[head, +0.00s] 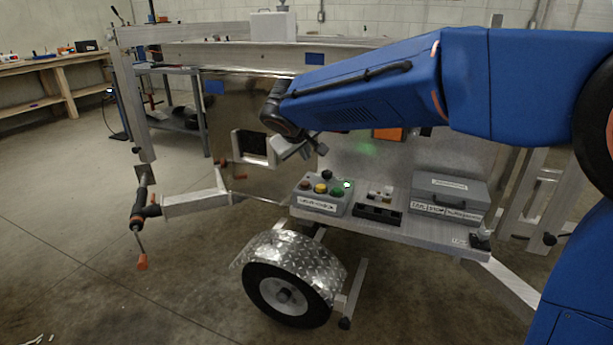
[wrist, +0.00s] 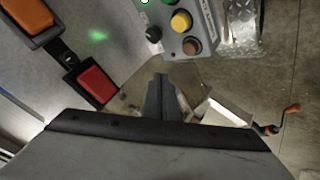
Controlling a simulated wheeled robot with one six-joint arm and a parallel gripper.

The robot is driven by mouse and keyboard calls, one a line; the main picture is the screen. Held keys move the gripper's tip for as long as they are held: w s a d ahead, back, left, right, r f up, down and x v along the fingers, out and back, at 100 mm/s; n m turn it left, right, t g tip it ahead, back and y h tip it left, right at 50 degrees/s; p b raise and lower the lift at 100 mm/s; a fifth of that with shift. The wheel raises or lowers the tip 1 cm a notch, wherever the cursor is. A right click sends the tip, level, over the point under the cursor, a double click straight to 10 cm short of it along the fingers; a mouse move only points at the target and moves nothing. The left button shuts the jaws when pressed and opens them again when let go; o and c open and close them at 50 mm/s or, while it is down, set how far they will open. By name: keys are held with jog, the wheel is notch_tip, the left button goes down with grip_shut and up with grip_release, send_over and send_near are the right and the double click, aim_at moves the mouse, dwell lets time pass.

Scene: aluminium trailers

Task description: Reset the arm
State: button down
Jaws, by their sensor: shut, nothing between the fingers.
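My blue arm reaches in from the right in the head view. My gripper (head: 322,150) hangs over the back of the trailer's side shelf, above and behind the grey button box (head: 322,194). In the wrist view the dark fingers of my gripper (wrist: 160,78) lie together, shut, with nothing held between them. The button box also shows at the top of the wrist view (wrist: 205,30), with a black knob, a yellow button and a brown button. The fingers look apart from the box.
A black tray (head: 378,214) and a grey labelled case (head: 450,196) stand on the shelf. A red block (wrist: 96,84) and an orange block (wrist: 28,15) show in the wrist view. The trailer wheel (head: 288,295) is below; open floor lies left. A wooden bench (head: 50,63) stands behind.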

jog(key=s+d+f+m+g, duration=0.1)
jog(key=s+d+m, duration=0.1)
jog(key=s+d, duration=0.75)
jog(key=s+d+f+m+g, duration=0.15)
jog(key=s+d, duration=0.35)
jog(key=d, duration=0.9)
jog(key=s+d+f+m+g, duration=0.1)
jog(key=s+d+f, duration=0.3)
jog(key=s, duration=0.8)
jog(key=s+d+f+m+g+y, duration=0.1)
jog(key=s+d+f+m, duration=0.2)
jog(key=s, duration=0.9)
notch_tip(320, 180, down, 2)
jog(key=shift+d+f, duration=0.2)
jog(key=shift+d, duration=0.8)
